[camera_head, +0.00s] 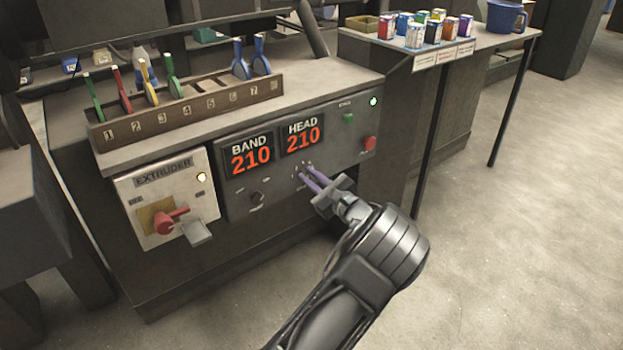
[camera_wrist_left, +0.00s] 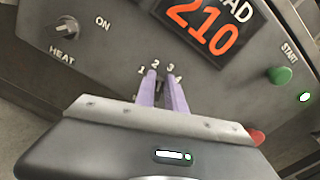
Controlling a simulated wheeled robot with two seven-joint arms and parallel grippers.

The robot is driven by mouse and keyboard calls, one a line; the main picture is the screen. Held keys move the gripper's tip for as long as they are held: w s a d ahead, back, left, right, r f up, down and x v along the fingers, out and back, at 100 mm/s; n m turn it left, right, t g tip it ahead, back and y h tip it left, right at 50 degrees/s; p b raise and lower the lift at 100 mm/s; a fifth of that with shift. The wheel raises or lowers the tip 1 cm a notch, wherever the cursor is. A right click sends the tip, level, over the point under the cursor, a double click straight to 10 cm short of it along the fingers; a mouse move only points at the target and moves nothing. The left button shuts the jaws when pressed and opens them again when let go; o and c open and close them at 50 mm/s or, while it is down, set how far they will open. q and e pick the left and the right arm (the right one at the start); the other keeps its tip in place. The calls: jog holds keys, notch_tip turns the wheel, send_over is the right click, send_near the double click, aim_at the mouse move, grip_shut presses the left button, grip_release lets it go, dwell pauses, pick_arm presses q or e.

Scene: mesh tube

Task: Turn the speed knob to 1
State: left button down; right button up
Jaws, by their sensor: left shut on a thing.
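The speed knob (camera_wrist_left: 161,84) is a small dark knob on the grey control panel, with the numbers 1, 2, 3 and 4 in an arc above it. My left gripper (camera_head: 304,171) reaches it from the front with two purple fingers. In the left wrist view the fingers (camera_wrist_left: 162,75) are shut on the knob, one on each side. The fingers hide most of the knob, so I cannot tell which number it points to. My right gripper is not in view.
Left of the speed knob is the heat knob (camera_wrist_left: 67,26). Above are displays reading 210 (camera_head: 301,137). A green start button (camera_head: 348,118) and a red button (camera_head: 369,143) sit to the right. A red extruder switch (camera_head: 170,220) is at the left.

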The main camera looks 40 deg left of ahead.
pick_arm(q)
jog(key=shift+s+a+f+n+b, duration=0.1)
jog(key=shift+s+f+n+b, duration=0.15)
jog(key=shift+n+b, duration=1.4)
jog(key=shift+s+f+n+b, duration=0.1)
jog(key=shift+f+n+b, duration=0.2)
jog(key=shift+n+b, duration=1.3)
jog(key=shift+s+a+f+n+b, duration=0.1)
jog(key=shift+s+f+n+b, duration=0.35)
jog(key=shift+n, duration=2.2)
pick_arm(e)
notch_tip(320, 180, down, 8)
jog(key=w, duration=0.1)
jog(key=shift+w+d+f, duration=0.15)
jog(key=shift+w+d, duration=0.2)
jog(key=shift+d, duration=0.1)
pick_arm(q)
jog(key=shift+w+r, duration=0.2)
jog(key=shift+w, duration=0.05)
jog(key=c, duration=1.4)
grip_release()
jog(key=shift+r, duration=0.1)
